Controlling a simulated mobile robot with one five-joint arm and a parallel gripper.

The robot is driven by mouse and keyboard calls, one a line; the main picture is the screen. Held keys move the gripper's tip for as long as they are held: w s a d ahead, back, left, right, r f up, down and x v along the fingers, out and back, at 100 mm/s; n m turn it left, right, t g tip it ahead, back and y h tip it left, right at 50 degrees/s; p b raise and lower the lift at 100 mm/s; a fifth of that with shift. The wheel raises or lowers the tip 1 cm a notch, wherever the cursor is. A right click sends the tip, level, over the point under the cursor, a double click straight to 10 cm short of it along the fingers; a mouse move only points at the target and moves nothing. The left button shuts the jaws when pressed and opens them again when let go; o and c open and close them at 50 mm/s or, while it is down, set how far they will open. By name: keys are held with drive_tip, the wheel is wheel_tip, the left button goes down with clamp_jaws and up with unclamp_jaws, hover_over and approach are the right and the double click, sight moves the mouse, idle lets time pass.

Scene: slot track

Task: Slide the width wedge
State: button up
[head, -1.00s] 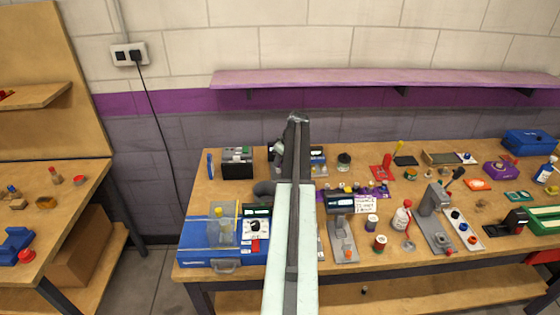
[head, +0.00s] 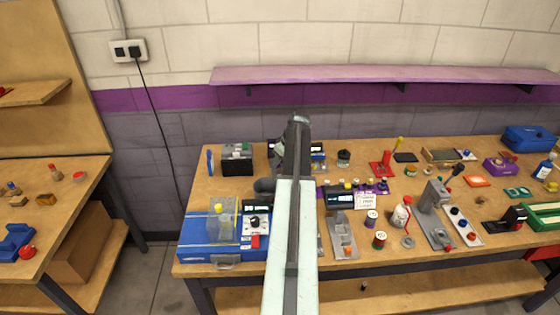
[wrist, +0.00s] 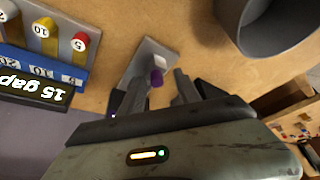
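I take the knob to be on the width wedge, but cannot tell for sure. My gripper (wrist: 158,86) is open; its two dark fingers stand either side of the knob, with gaps visible. A dark display (wrist: 35,90) reading "15 gap" is at left. In the head view my arm covers the gripper and the plate.
In the wrist view, a blue rack (wrist: 62,68) with numbered pegs is at left and a large grey round container (wrist: 270,30) is at upper right. In the head view, a blue box (head: 195,245) stands at front left. The bench is crowded with small fixtures.

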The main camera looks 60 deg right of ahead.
drive_tip(key=shift+s+r+p, duration=0.1)
drive_tip(key=shift+r+p, duration=0.35)
drive_tip(key=p+v, duration=0.6)
drive_tip(key=shift+s+r, duration=0.25)
drive_tip(key=shift+r, duration=0.1)
